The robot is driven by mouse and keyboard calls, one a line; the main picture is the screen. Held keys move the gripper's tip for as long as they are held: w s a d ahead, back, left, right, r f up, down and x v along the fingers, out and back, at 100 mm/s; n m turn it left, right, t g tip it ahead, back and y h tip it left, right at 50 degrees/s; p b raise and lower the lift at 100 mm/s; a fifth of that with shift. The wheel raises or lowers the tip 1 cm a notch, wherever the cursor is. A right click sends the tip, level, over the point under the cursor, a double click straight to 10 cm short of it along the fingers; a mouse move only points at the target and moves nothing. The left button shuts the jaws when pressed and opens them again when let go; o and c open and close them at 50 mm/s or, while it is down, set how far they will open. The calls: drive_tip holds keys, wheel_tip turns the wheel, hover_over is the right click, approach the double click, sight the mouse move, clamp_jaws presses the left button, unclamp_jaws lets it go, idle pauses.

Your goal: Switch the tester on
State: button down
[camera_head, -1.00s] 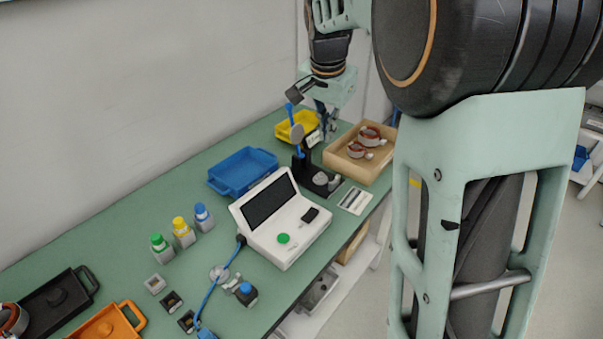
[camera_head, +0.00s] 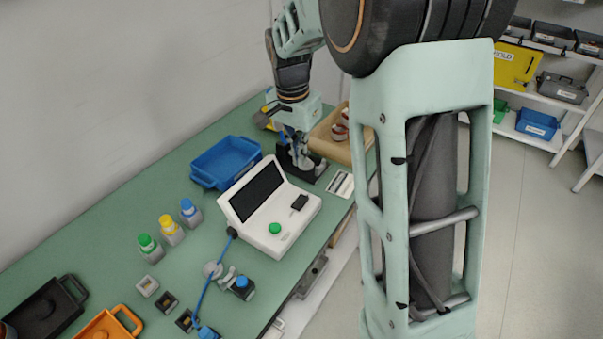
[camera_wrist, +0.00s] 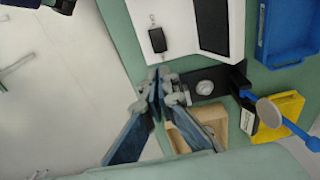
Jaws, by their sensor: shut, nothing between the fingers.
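The tester (camera_head: 268,205) is a white console on the green bench, with a dark sloped screen (camera_head: 256,193), a green button (camera_head: 274,228) and a small black part (camera_head: 299,202) on its top. In the wrist view the tester (camera_wrist: 182,12) lies at the top, with the black part (camera_wrist: 158,40) and the screen (camera_wrist: 214,25) in sight. My gripper (camera_wrist: 157,88) is shut and empty, seen below the tester's black part and beside the black stand. In the head view my gripper (camera_head: 299,142) is partly lost against the stand, behind the tester.
A black stand (camera_head: 285,156) with a blue-handled part is close to my gripper. A wooden tray (camera_head: 334,149) with red-and-white rings, a blue tray (camera_head: 226,163) and a yellow bin (camera_wrist: 283,118) surround it.

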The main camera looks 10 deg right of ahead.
sight(304, 197)
drive_tip(key=f, duration=0.8)
drive_tip(key=w+d+f+p, duration=0.1)
drive_tip(key=f, duration=0.4)
drive_tip(key=shift+w+d+f+b, duration=0.2)
drive_tip(key=shift+f+b, duration=0.45)
drive_tip(key=shift+b, duration=0.1)
drive_tip(key=shift+r, duration=0.2)
drive_tip(key=shift+s, duration=0.1)
